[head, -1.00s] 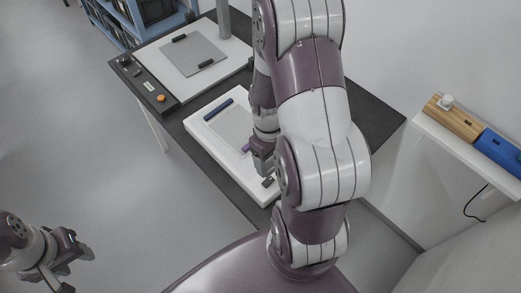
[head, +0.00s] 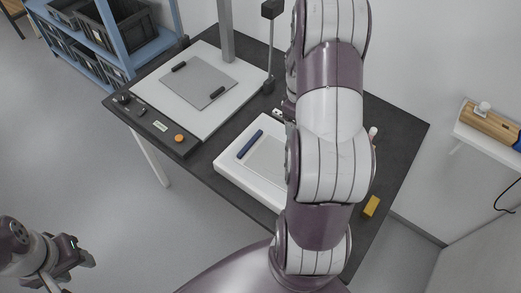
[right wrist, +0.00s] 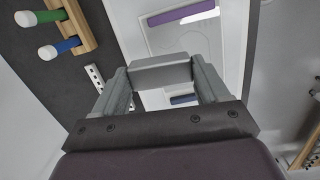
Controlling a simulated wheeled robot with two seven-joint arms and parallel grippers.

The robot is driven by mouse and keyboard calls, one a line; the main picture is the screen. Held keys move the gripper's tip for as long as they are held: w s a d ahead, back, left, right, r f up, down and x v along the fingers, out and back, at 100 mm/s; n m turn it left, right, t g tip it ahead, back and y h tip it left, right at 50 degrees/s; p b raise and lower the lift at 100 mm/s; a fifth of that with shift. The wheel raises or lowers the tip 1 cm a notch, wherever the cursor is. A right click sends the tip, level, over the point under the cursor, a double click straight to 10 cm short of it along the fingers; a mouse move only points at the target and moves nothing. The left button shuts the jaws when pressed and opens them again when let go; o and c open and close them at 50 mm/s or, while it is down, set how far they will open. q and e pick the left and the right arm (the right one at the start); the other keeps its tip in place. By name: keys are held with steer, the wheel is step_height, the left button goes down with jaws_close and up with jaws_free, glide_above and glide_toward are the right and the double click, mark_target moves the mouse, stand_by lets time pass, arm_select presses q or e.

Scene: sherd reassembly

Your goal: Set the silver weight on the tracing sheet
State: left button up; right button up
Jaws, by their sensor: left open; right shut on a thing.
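The silver weight (right wrist: 160,72) is a grey block held between the fingers of my right gripper (right wrist: 162,80) in the right wrist view. In the head view my right arm hides that gripper and the weight. Under them in the wrist view is a pale sheet (right wrist: 192,38) with a purple bar (right wrist: 184,12) and a blue bar (right wrist: 184,99). In the head view this sheet (head: 268,160) lies on a white pad (head: 231,177), partly hidden by my arm. The weight appears raised above it; the gap is unclear. My left gripper (head: 74,262) is open and empty at lower left.
A second grey sheet (head: 197,80) with two black bars lies on a white board at the back left. A control strip with an orange button (head: 179,138) stands beside it. A yellow block (head: 371,206) lies right of my arm. A wooden rack (right wrist: 70,24) holds coloured pegs.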

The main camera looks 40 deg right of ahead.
steer(key=shift+s+a, duration=0.1)
steer(key=shift+s, duration=0.1)
steer(key=shift+n, duration=0.3)
steer(key=w+a+f, duration=0.2)
steer(key=w+a+f+p, duration=0.1)
steer(key=w+a+f, duration=0.1)
steer(key=w, duration=0.1)
steer(key=w+a+f, duration=0.2)
steer(key=w+a, duration=0.1)
steer(key=shift+w+f, duration=0.15)
steer(key=shift+f, duration=0.15)
steer(key=f, duration=0.3)
steer(key=shift+s+d+f+p, duration=0.1)
steer(key=shift+s+f+p, duration=0.15)
steer(key=shift+f+p, duration=0.15)
steer(key=shift+w+f, duration=0.2)
steer(key=shift+w, duration=0.05)
arm_select(q)
steer(key=shift+s+d+r, duration=0.15)
steer(key=shift+s+r, duration=0.1)
steer(key=shift+r, duration=0.3)
steer(key=shift+s+d+r, duration=0.1)
steer(key=shift+s+r, duration=0.15)
steer(key=shift+r, duration=0.25)
arm_select(e)
steer(key=shift+s, duration=0.1)
steer(key=o, duration=1.3)
steer(key=shift+f, duration=0.15)
